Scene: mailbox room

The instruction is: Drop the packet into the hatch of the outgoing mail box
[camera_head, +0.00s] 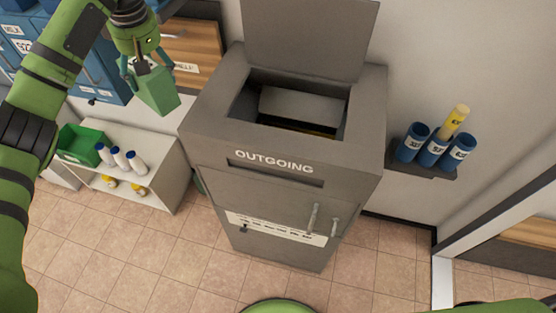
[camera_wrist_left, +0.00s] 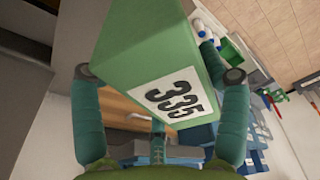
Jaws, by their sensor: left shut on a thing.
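The packet (camera_head: 156,91) is a green box held up to the left of the mail box in the head view. In the left wrist view the packet (camera_wrist_left: 155,50) shows a white label reading 335. My left gripper (camera_head: 147,77) is shut on it; its teal fingers (camera_wrist_left: 160,75) lie on both sides of the packet. The grey outgoing mail box (camera_head: 284,190) stands in the middle of the head view, marked OUTGOING. Its lid (camera_head: 308,38) is raised and the hatch (camera_head: 240,101) in its top is open. My right gripper is not in view.
A low white shelf (camera_head: 165,176) with a green bin (camera_head: 80,143) and white bottles (camera_head: 120,158) stands left of the mail box. A wall rack (camera_head: 425,170) with blue tubes is at the right. Blue mailboxes (camera_head: 95,72) are behind my left arm. Tiled floor (camera_head: 130,250) lies in front.

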